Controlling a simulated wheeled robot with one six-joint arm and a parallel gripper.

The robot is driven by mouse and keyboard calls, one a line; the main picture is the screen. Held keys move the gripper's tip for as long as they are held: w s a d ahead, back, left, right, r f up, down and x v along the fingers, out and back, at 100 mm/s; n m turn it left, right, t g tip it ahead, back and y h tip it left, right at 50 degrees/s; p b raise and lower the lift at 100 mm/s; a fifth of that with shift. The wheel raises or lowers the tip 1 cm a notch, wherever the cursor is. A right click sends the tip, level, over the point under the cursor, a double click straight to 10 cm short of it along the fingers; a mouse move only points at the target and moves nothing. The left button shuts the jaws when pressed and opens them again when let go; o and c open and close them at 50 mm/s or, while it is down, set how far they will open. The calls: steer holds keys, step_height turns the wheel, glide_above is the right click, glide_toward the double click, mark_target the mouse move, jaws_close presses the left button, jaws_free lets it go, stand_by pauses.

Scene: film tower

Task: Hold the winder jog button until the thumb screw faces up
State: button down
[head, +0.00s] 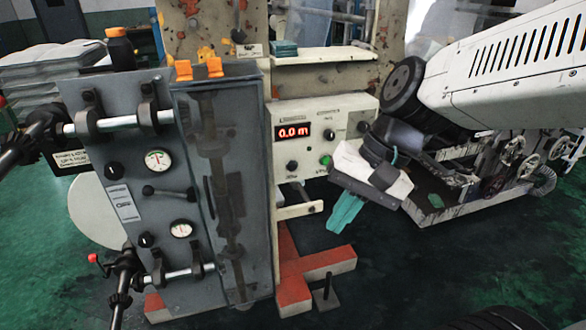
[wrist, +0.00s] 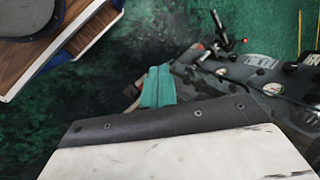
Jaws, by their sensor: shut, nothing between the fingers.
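The cream control panel (head: 310,140) has a red display (head: 293,132) reading 0.0 m, dark knobs and a green button (head: 326,160), which may be the jog button; no label is readable. My gripper (head: 345,212) has teal fingers pressed together, empty, pointing down in front of the panel's lower right, below the green button and apart from it. The fingers also show in the wrist view (wrist: 157,87). The grey winder (head: 130,190) carries two shafts at left. A red-tipped screw (head: 93,258) sticks out leftward at the lower shaft; it may be the thumb screw.
A clear-fronted cabinet (head: 222,190) stands left of the panel. A cream bar (head: 300,208) juts out under the panel.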

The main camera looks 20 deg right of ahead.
mark_target(292, 166)
steer(key=w+a+f+m+t+y, duration=0.2)
steer(key=w+m+y, duration=0.1)
steer(key=w+m, duration=0.35)
steer(key=w+a+f+m+t+y, duration=0.1)
steer(key=w+f+m+t+y, duration=0.15)
steer(key=w+m, duration=0.45)
steer(key=w+d+f+m+t+h, duration=0.1)
steer(key=w+d+f+m+t, duration=0.1)
steer(key=w+d+f+m, duration=0.2)
steer(key=w+d+f+m+t+h, duration=0.2)
steer(key=w+d+f+m+t, duration=0.1)
steer(key=w+f+m, duration=0.5)
steer(key=shift+w+d+f+m, duration=0.15)
steer(key=shift+w+d+m, duration=0.3)
steer(key=shift+d, duration=0.3)
steer(key=shift+w, duration=4.4)
steer(key=shift+w, duration=0.4)
